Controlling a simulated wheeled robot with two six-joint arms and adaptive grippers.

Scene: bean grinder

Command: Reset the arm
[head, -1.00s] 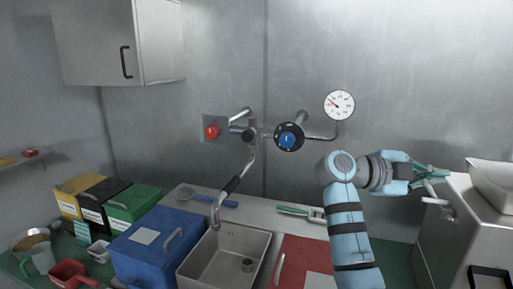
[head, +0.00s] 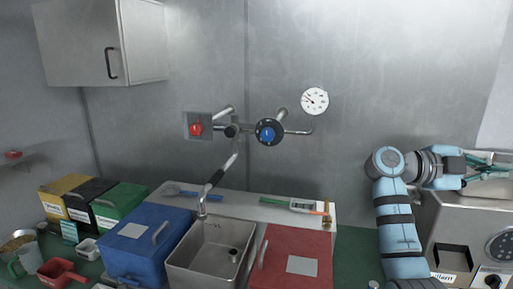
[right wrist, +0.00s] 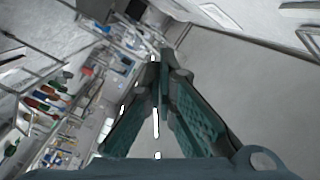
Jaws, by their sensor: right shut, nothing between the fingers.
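My right arm comes in at the right of the head view, light blue with dark bands. My right gripper (head: 488,168) reaches toward the right edge, in front of and above the steel grinder machine (head: 470,222). In the right wrist view its green-padded fingers (right wrist: 160,62) meet at the tips with nothing between them. My left gripper is not in the head view.
A sink (head: 208,250) with a tap stands in the middle, between a blue bin (head: 145,245) and a red lid (head: 300,256). Yellow, black and green boxes stand at left. A blue valve knob (head: 268,132), red knob (head: 195,129) and gauge (head: 315,101) are on the back wall.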

